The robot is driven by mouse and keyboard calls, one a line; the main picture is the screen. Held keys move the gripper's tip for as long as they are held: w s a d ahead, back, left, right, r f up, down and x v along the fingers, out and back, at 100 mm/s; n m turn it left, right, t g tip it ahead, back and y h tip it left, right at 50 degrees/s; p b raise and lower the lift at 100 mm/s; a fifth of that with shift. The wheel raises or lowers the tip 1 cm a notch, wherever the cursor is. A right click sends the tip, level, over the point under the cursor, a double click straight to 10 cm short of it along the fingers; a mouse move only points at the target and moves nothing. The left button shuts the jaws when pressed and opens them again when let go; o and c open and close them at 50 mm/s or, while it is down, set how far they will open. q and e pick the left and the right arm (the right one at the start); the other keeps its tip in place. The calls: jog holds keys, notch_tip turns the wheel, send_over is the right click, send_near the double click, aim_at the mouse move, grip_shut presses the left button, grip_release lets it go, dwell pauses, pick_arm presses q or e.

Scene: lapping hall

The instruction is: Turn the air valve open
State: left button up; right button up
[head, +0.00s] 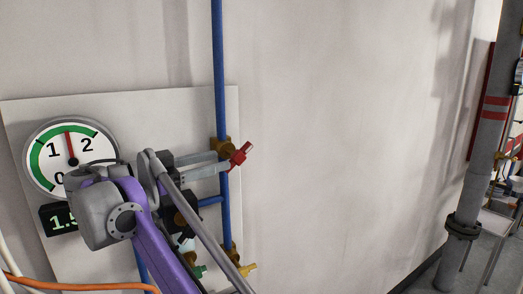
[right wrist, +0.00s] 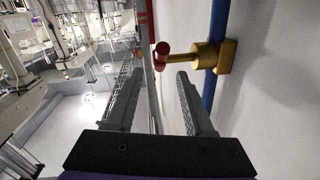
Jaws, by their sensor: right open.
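A brass valve (head: 221,147) with a red handle (head: 240,154) sits on the vertical blue pipe (head: 218,60) against the wall panel. My right gripper (head: 222,162) comes in from the left, its two grey fingers apart and pointing at the red handle. In the right wrist view the red handle (right wrist: 161,57) shows beyond the open fingers (right wrist: 160,74), in line with the gap between them. The brass valve body (right wrist: 206,56) lies to the right of the handle there. Nothing is held. My left gripper is not in view.
A round gauge (head: 72,150) with a red needle is on the panel at the left, over a partly hidden digital display (head: 60,219). The wall to the right is bare.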

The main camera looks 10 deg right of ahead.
aim_at(246, 153)
jog(key=x, duration=1)
jog(key=shift+w+d, duration=0.1)
jog(key=shift+d, duration=0.1)
jog(key=shift+c, duration=0.3)
grip_shut()
